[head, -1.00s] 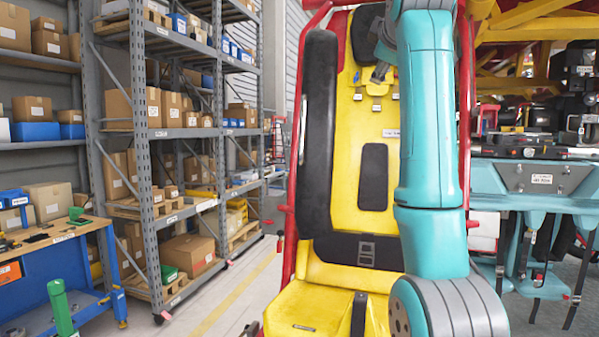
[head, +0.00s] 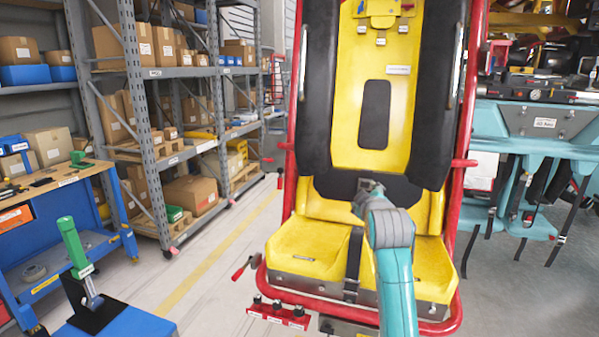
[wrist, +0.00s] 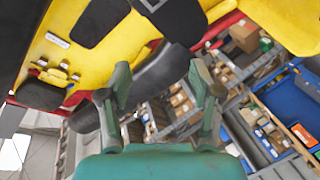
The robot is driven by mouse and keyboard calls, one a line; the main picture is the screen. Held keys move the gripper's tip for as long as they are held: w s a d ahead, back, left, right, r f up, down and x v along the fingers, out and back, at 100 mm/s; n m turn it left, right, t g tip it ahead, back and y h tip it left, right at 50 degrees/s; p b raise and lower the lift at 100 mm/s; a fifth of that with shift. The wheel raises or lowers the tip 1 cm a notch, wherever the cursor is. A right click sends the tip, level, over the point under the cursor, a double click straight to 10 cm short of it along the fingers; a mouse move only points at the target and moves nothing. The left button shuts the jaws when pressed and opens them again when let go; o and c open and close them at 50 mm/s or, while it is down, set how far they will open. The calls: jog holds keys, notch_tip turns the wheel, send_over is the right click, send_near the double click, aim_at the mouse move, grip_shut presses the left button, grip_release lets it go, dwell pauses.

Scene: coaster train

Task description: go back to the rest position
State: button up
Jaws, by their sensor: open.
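My gripper (wrist: 163,92) shows in the wrist view with its two green fingers spread apart and nothing between them. Behind the fingers, that view shows part of the yellow seat, dark padding and the shelves at a tilt. In the head view my teal arm rises from the bottom edge, right of centre, and ends at a grey joint in front of the seat. The gripper's fingers cannot be made out there. The yellow coaster seat (head: 313,247) stands upright in a red frame, with black padded restraints (head: 318,105) on both sides of its back.
A blue workbench (head: 75,215) and a green-handled lever (head: 72,245) on a blue stand are at the left. Grey shelves (head: 137,95) with cardboard boxes stand behind. Teal machinery (head: 530,125) is at the right. Clear floor (head: 205,262) lies left of the seat.

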jog(key=s+f+m, duration=0.1)
jog(key=s+f, duration=0.8)
jog(key=f, duration=0.5)
jog(key=s+f+m, duration=0.2)
jog(key=s+f, duration=0.7)
jog(key=f, duration=0.6)
jog(key=s+f+m, duration=0.1)
jog(key=s+f, duration=0.5)
jog(key=s, duration=0.6)
jog(key=s+d+f+m, duration=0.1)
jog(key=s+f, duration=0.1)
jog(key=s, duration=0.8)
jog(key=s+f+m, duration=0.1)
jog(key=s+f, duration=0.1)
jog(key=s, duration=0.8)
jog(key=s+r+m, duration=0.1)
jog(key=s+r, duration=0.2)
jog(key=s, duration=0.3)
jog(key=s+r+m, duration=0.1)
jog(key=s+r, duration=0.1)
jog(key=s, duration=0.5)
jog(key=s+r+m+g, duration=0.1)
jog(key=s+r, duration=0.2)
jog(key=s, duration=0.3)
jog(key=shift+s+d+r+y, duration=0.15)
jog(key=shift+s+r+y, duration=0.15)
jog(key=shift+s+y, duration=0.1)
